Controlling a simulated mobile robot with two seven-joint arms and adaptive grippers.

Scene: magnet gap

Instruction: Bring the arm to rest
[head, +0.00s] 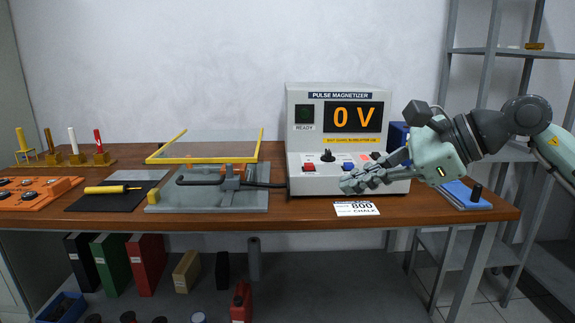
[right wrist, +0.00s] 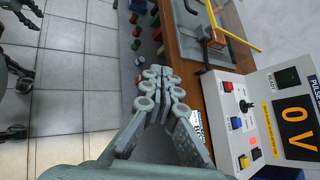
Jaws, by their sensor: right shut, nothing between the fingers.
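My right gripper (head: 350,185) is shut and empty. In the head view its fingers point left, in front of the lower panel of the pulse magnetizer (head: 300,130). The magnetizer's display reads 0 V. In the right wrist view the shut fingers (right wrist: 160,88) hang over the front edge of the bench, with the floor to the left and the magnetizer (right wrist: 285,110) to the right. The gripper hides part of the magnetizer's control panel in the head view.
The wooden bench (head: 270,216) carries a grey fixture (head: 210,200) with a yellow-framed clear guard (head: 205,158), a white label card (head: 356,208), a blue pad (head: 462,196) and an orange tray (head: 35,193). A grey shelf rack (head: 480,52) stands at right.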

